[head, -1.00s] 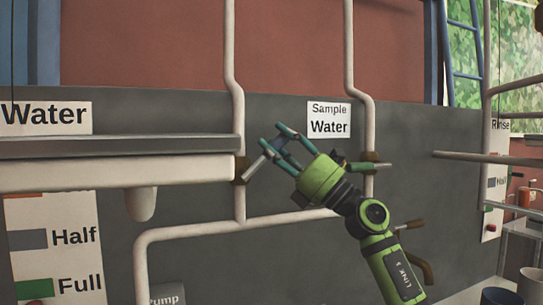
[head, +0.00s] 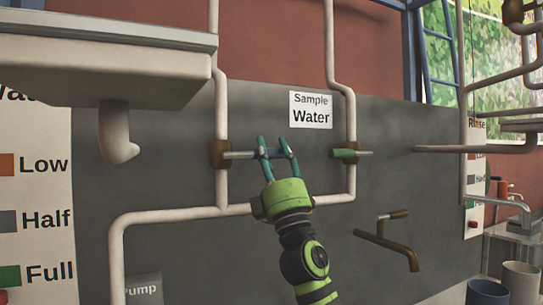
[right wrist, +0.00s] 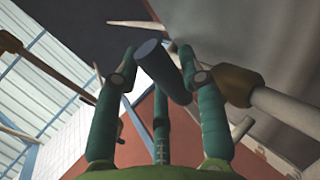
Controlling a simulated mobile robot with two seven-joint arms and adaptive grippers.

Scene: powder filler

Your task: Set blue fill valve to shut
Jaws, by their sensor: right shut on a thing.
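The blue fill valve has a brass body (head: 220,154) on the left white pipe. Its grey lever (head: 240,155) points right, about level, and ends at my right gripper (head: 275,146). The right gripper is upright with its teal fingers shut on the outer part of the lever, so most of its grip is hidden. In the right wrist view, the dark blue-grey handle end (right wrist: 160,65) sits between the fingers (right wrist: 160,85). My left gripper is not in view.
A green-handled valve (head: 344,154) sits on the right pipe, close right of my gripper, under the "Sample Water" sign (head: 311,110). A brass tap (head: 390,245) juts out lower right. A white tank (head: 120,60) overhangs upper left.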

